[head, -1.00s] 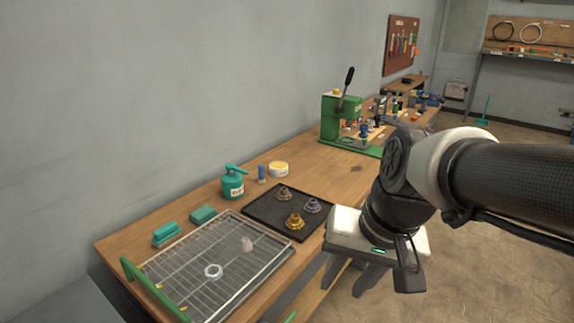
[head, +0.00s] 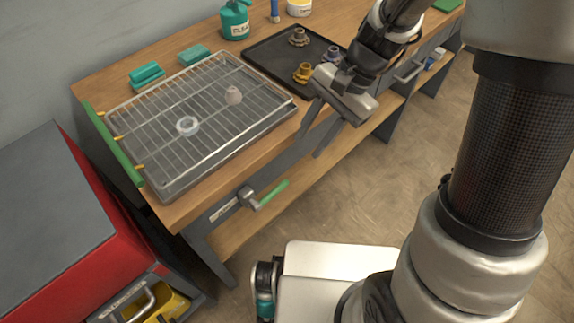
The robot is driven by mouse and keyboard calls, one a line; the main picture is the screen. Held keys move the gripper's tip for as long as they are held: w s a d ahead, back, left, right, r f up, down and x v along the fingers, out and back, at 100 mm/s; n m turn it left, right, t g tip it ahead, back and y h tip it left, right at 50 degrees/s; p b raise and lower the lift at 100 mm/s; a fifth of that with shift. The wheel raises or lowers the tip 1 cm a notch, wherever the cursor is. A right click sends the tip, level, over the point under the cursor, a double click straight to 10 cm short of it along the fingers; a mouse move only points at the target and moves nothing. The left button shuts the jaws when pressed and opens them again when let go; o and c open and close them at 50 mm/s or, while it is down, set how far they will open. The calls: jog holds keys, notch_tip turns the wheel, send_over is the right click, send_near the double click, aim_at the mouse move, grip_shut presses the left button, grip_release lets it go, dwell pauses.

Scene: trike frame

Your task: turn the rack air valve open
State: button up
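The rack air valve (head: 249,198) is a grey metal body on the front side of the bench, below the wire rack. Its green lever (head: 272,194) points to the right and slightly up in the picture, roughly along the bench edge. My gripper (head: 309,144) is above and to the right of the valve, in front of the bench edge by the black tray. Its two fingers point down, are apart, and hold nothing that I can see. It does not touch the lever.
The wire rack (head: 165,112) with a green bar (head: 112,145) carries a white ring (head: 187,126) and a pinkish piece (head: 234,95). The black tray (head: 268,58) holds metal parts. A red and grey cabinet (head: 70,215) stands left. The floor before the bench is partly clear.

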aim_at(281, 186)
jog(key=b+x, duration=0.4)
jog(key=x, duration=1.1)
jog(key=shift+s+a+f, duration=0.15)
jog(key=shift+f, duration=0.2)
grip_shut()
